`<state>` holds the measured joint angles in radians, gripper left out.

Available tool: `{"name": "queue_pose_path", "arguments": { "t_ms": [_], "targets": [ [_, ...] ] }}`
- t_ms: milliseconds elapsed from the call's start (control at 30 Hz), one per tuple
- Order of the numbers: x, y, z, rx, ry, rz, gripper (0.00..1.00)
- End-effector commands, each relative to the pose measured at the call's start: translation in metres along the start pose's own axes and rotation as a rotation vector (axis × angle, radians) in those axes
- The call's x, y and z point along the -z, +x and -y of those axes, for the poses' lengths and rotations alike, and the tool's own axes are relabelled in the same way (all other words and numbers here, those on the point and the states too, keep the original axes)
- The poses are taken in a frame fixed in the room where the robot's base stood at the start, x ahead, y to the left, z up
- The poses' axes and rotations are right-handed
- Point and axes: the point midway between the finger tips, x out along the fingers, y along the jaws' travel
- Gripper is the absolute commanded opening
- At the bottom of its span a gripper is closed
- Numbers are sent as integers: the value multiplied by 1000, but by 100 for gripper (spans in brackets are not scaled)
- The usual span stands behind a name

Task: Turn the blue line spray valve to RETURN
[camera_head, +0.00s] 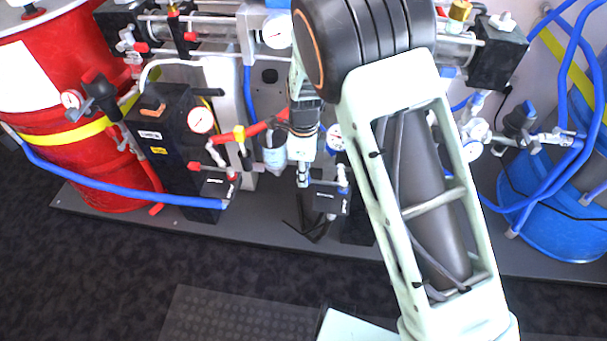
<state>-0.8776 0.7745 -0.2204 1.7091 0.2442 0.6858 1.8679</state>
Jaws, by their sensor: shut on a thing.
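The blue line spray valve sits at the small black block (330,198) in the lower middle, with a pale fitting on its upper right side. My gripper (303,176) points down at the block's upper left and is shut at the valve's handle. The handle itself is hidden by the fingers, so its exact angle and the RETURN marking cannot be read. My arm crosses the picture in front, covering much of the blue side.
A red drum (80,175) stands at left, a blue drum (560,215) at right. A black pump box (175,150) with a gauge (201,120) is left of my gripper. A matching valve block (216,187) has red handles. Blue hoses (120,188) loop nearby.

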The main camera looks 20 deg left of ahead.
Motion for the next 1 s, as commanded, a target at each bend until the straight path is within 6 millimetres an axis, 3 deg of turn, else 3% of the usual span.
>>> {"name": "queue_pose_path", "arguments": {
  "t_ms": [433,467,600,867,1000],
  "targets": [
    [0,-1,4,6,15,2,0],
    [0,-1,4,6,15,2,19],
    [0,-1,3,5,14,1,33],
    [0,-1,2,2,11,1,33],
    [0,-11,2,3,11,2,33]
  ]
}}
